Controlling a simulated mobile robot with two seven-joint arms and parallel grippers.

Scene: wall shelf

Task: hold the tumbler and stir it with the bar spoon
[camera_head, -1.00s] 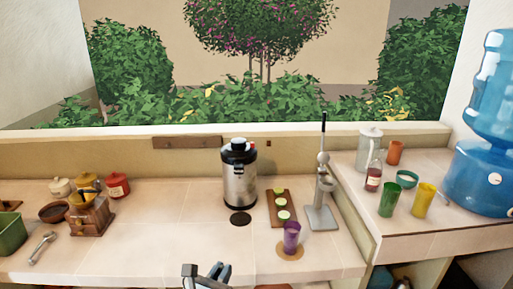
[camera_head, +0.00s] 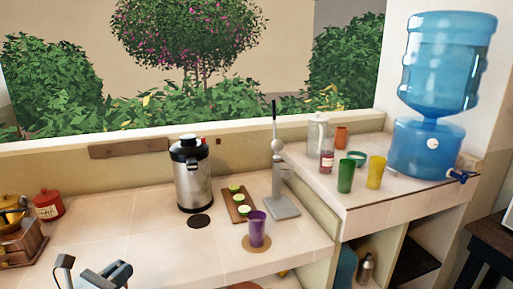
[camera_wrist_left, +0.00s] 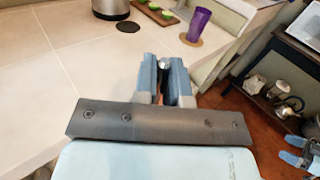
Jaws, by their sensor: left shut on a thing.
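The purple tumbler (camera_head: 257,229) stands upright on a round cork coaster (camera_head: 264,249) near the counter's front edge. It also shows in the left wrist view (camera_wrist_left: 199,24). My left gripper (camera_head: 92,272) is low at the front left of the head view, apart from the tumbler. In the left wrist view (camera_wrist_left: 163,72) its fingers are close together on a thin thing, seemingly the bar spoon; only a small shiny bit shows between them. A pale blue part at that view's right edge looks like my right gripper (camera_wrist_left: 297,158); its jaws are unclear.
A steel flask (camera_head: 193,182), a board with lime slices (camera_head: 240,205) and a grey lever press (camera_head: 281,205) stand behind the tumbler. Green (camera_head: 345,176) and yellow (camera_head: 376,172) cups stand on the higher counter at right.

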